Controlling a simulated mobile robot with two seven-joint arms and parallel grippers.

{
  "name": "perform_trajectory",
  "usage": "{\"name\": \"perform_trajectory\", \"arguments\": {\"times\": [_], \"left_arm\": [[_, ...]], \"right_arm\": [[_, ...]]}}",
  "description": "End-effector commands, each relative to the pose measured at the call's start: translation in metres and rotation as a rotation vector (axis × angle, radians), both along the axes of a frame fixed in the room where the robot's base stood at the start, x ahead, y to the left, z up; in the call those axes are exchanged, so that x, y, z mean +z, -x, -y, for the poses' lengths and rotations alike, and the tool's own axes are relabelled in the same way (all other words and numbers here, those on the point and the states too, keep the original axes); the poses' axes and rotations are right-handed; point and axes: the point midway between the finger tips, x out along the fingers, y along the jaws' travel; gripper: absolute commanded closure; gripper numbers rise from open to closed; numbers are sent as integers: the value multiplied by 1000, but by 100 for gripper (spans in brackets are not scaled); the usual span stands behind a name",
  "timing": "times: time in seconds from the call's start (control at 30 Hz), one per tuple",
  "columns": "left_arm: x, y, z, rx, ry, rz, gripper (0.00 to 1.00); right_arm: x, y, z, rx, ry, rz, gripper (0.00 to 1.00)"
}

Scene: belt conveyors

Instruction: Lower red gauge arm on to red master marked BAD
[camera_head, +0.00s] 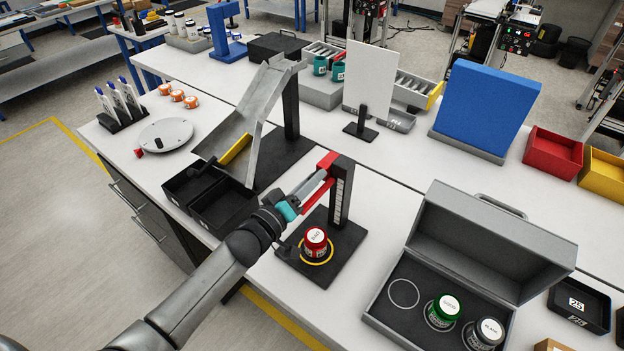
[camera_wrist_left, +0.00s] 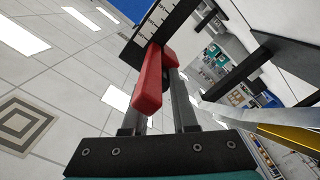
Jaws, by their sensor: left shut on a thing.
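The red master (camera_head: 316,238), a small jar with a white "BAD" label on its lid, stands upright in a yellow ring on the black gauge base (camera_head: 345,240). The red gauge arm (camera_head: 327,161) joins an upright black post (camera_head: 342,190) with a white scale. The arm is above the master, with a visible gap to its lid. My left gripper (camera_head: 322,183) is shut on the red gauge arm; in the left wrist view the arm (camera_wrist_left: 152,82) lies between the fingers (camera_wrist_left: 160,95). The gripper hides part of the arm. My right gripper is not in view.
A metal chute (camera_head: 250,115) and black bins (camera_head: 222,205) stand to the left. White bench is clear between gauge and case.

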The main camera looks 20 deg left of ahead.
Motion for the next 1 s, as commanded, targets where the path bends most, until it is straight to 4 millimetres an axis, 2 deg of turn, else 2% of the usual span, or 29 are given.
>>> {"name": "perform_trajectory", "arguments": {"times": [0.27, 0.37, 1.0], "left_arm": [[-1, 0, 0, 0, 0, 0, 100], [-7, 0, 0, 0, 0, -1, 100], [-108, 1, 0, 0, -1, -4, 100]], "right_arm": [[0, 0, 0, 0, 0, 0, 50], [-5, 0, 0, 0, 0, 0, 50], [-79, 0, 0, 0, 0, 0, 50]]}}
